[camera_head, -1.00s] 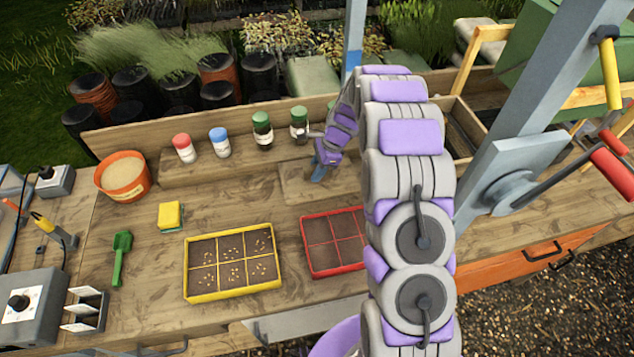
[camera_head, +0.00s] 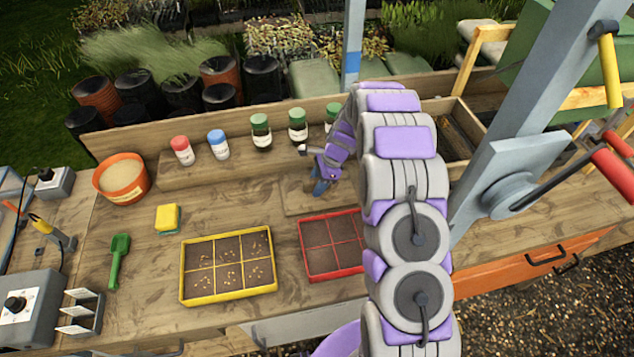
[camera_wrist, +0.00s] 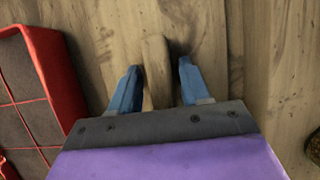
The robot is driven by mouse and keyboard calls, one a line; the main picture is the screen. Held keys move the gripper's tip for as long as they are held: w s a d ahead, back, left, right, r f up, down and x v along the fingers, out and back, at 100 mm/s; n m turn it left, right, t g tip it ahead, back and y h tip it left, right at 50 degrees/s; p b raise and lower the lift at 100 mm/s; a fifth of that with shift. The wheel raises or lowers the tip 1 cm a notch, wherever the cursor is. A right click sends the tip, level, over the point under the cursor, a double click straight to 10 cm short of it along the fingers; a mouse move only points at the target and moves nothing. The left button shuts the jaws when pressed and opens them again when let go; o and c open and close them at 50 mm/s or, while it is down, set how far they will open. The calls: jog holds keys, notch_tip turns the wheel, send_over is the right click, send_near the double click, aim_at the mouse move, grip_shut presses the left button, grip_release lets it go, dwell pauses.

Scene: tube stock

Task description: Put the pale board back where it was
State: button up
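The pale board (camera_head: 296,204) appears to lie flat on the wooden bench, behind the red tray, partly hidden by my arm and gripper. My gripper (camera_head: 320,187) points down over it. In the wrist view a narrow raised wooden piece (camera_wrist: 156,75) stands between the two blue fingers of my gripper (camera_wrist: 159,72). It looks like part of the board, but I cannot be sure. The fingers are apart, with a visible gap to the wood on the right side. On the left the finger is very close to the wood.
The red tray (camera_head: 304,262) is just in front, and it also shows in the wrist view (camera_wrist: 62,75). A yellow seeded tray (camera_head: 183,275) stands to its left. Several bottles (camera_head: 261,132) stand on a ledge behind. A crank post (camera_head: 515,160) rises at the right. Bench around the sponge (camera_head: 167,218) is clear.

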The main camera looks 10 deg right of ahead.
jog(key=shift+o, duration=0.4)
jog(key=shift+a, duration=0.6)
jog(key=shift+a+r, duration=0.15)
jog(key=p+v, duration=0.2)
jog(key=v, duration=0.9)
jog(key=shift+d+r, duration=0.1)
jog(key=shift+d, duration=0.1)
jog(key=shift+s+r, duration=0.1)
jog(key=shift+r, duration=0.4)
jog(key=s+a+r+n+g+h, duration=0.15)
jog(key=s+r+n, duration=0.25)
jog(key=s+r, duration=0.4)
jog(key=s+a+r+n+h, duration=0.1)
jog(key=s+a+r+n, duration=0.2)
jog(key=s+r+n, duration=0.5)
jog(key=s+r+n+h, duration=0.1)
jog(key=s+n, duration=0.5)
jog(key=s, duration=2.1)
jog(key=shift+d+h, duration=0.4)
jog(key=shift+h, duration=0.15)
